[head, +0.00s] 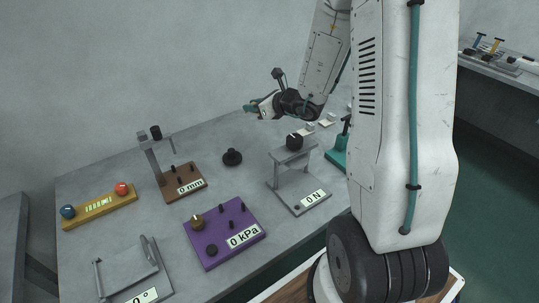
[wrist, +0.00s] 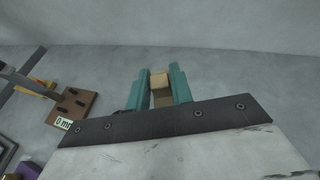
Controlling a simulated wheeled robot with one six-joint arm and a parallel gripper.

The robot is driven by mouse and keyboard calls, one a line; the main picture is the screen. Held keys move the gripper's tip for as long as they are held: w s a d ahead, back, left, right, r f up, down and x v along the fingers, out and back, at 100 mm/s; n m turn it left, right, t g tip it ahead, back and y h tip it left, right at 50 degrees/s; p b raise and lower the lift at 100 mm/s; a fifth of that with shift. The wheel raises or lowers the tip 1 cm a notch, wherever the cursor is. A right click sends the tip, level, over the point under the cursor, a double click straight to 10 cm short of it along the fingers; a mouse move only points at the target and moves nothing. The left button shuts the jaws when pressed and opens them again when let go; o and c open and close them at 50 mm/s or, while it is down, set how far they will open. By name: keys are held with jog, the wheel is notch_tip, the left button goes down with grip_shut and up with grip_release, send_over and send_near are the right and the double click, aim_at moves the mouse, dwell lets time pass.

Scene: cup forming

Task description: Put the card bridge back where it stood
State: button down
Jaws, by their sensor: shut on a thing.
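My gripper (head: 251,108) is raised above the back part of the grey table. In the wrist view its teal fingers (wrist: 159,76) are shut on a small tan piece, which looks like the card bridge (wrist: 159,82). Only a part of the piece shows between the fingers; its full shape is hidden. In the head view it is too small to make out clearly. The place where it stood cannot be told from these frames.
The table (head: 110,207) carries a brown 0 mm stand (head: 185,188), a purple 0 kPa block (head: 225,232), a grey 0 N press (head: 292,183) and a yellow bar (head: 98,206). A black knob (head: 232,157) stands mid-table. Small pale pieces (head: 326,122) lie at the back right.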

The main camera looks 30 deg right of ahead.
jog(key=s+d+f, duration=0.1)
jog(key=s+d, duration=0.4)
send_over(275, 145)
notch_tip(275, 145, down, 5)
jog(key=shift+f, duration=0.1)
jog(key=shift+w+f, duration=0.1)
jog(key=shift+f, duration=2.3)
jog(key=shift+f, duration=0.15)
jog(key=c, duration=1.2)
grip_release()
jog(key=shift+c, duration=0.2)
